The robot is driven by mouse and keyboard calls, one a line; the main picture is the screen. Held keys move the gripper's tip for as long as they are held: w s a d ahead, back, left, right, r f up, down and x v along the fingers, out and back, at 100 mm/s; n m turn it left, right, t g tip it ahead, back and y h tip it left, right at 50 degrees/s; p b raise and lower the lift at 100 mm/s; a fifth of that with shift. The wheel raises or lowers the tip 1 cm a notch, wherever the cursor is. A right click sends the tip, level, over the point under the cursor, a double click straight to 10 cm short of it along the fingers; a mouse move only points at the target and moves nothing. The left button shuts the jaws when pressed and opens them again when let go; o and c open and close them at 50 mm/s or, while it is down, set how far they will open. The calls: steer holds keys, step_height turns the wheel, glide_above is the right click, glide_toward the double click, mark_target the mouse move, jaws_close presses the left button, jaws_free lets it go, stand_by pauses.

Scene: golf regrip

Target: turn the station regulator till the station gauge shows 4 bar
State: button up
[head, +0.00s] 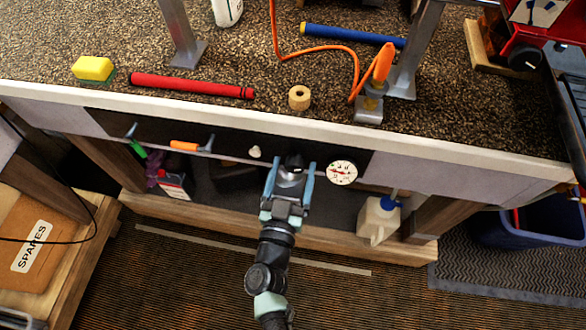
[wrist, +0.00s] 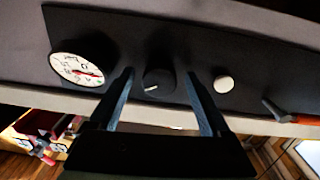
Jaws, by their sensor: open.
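The station regulator is a black round knob (wrist: 158,82) with a white mark, on the dark panel under the bench's front edge. In the head view the regulator (head: 293,161) is partly hidden by my gripper. My gripper (head: 290,172) is open, with one finger on each side of the knob. In the wrist view a gap shows between the knob and each finger of my gripper (wrist: 160,75). The station gauge (head: 342,172) is a white dial right of the knob; it also shows in the wrist view (wrist: 78,69). Its red needle is visible, but the numbers are too small to read.
A small white knob (head: 255,152) and an orange-handled tool (head: 185,146) are on the panel left of the regulator. A white jug (head: 378,220) stands on the shelf below, at right. The benchtop above holds a red grip (head: 190,86) and an orange hose (head: 320,50).

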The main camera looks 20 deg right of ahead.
jaws_close()
steer(key=shift+m, duration=0.4)
steer(key=m, duration=0.4)
steer(key=shift+m, duration=0.4)
steer(key=m, duration=0.6)
steer(key=shift+m, duration=0.3)
jaws_free()
stand_by(0.4)
